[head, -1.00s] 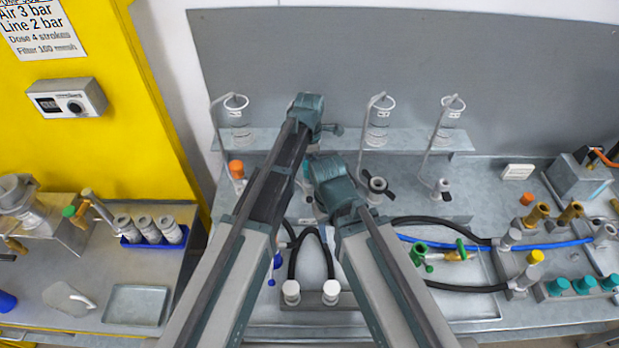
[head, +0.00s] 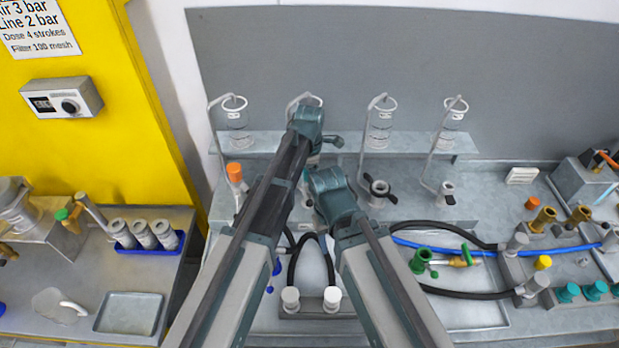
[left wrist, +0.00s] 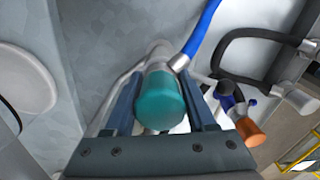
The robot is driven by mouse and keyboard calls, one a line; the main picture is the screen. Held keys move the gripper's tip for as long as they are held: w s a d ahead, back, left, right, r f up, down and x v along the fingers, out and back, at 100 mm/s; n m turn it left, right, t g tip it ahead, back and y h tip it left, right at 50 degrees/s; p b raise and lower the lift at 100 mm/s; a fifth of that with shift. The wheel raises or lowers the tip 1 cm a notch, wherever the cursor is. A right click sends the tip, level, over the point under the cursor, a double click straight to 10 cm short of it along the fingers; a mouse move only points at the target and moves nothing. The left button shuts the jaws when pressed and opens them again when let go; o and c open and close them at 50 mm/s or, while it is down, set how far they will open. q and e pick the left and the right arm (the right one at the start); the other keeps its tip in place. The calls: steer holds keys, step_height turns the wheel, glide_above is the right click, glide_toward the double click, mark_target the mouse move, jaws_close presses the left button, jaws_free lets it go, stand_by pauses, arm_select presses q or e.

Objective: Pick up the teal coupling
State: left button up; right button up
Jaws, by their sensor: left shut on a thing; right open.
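A teal coupling (left wrist: 160,101) with a rounded end shows in the left wrist view, between the two fingers of my left gripper (left wrist: 162,90). The fingers are shut on it. A grey metal collar and a blue hose (left wrist: 203,30) show just behind it. In the head view my left gripper (head: 308,120) is in front of the rear shelf, and its fingers and the coupling are hidden by the arm. My right gripper (head: 331,185) is open, just below and right of the left one. Its fingertips are hard to make out.
Several teal caps (head: 567,293) stand at the right of the bench. A green valve piece (head: 420,260), a blue hose (head: 450,248) and black hoses lie nearby. Clear cylinders (head: 380,125) in wire holders stand along the shelf. A blue rack (head: 155,242) is at left.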

arm_select(q)
steer(key=shift+r, duration=0.1)
jaws_close()
step_height(320, 180, up, 10)
steer(key=p, duration=1)
steer(key=shift+a, duration=0.1)
